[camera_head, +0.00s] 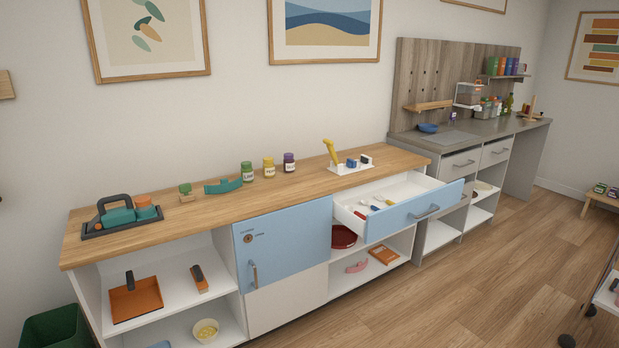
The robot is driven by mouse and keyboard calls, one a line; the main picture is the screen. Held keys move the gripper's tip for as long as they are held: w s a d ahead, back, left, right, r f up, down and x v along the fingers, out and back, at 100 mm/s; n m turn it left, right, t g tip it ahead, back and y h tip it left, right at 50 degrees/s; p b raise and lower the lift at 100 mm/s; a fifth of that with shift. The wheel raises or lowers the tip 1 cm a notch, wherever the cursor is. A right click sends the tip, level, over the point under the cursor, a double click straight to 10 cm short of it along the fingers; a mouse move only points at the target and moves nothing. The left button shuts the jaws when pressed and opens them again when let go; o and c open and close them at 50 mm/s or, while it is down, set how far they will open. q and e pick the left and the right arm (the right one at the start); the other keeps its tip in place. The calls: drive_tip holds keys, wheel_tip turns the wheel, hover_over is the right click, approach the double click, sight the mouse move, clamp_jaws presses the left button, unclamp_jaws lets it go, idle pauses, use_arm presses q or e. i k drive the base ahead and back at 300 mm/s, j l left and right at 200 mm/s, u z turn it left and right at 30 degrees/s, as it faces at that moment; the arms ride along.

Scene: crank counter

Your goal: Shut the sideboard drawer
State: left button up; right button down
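The sideboard (230,205) has a wooden top and a white body and stands along the back wall. Several small utensils with red, blue and yellow parts (375,206) lie inside the drawer. The blue cabinet door (283,247) left of the drawer is shut. Neither of my grippers is in view.
Jars (268,167), a white holder (350,166) and a teal tool set (122,217) stand on the sideboard top. A grey counter (470,135) stands to the right, near the drawer. The floor (460,285) in front is clear. A green bin (55,328) is at lower left.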

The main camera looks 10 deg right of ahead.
sight(398, 196)
drive_tip(key=i+l+z, duration=0.15)
drive_tip(key=i+z, duration=0.15)
drive_tip(key=i, duration=0.3)
drive_tip(key=i+z, duration=0.3)
drive_tip(key=i, duration=0.3)
drive_tip(key=i+l+u, duration=0.2)
drive_tip(key=i+l, duration=0.65)
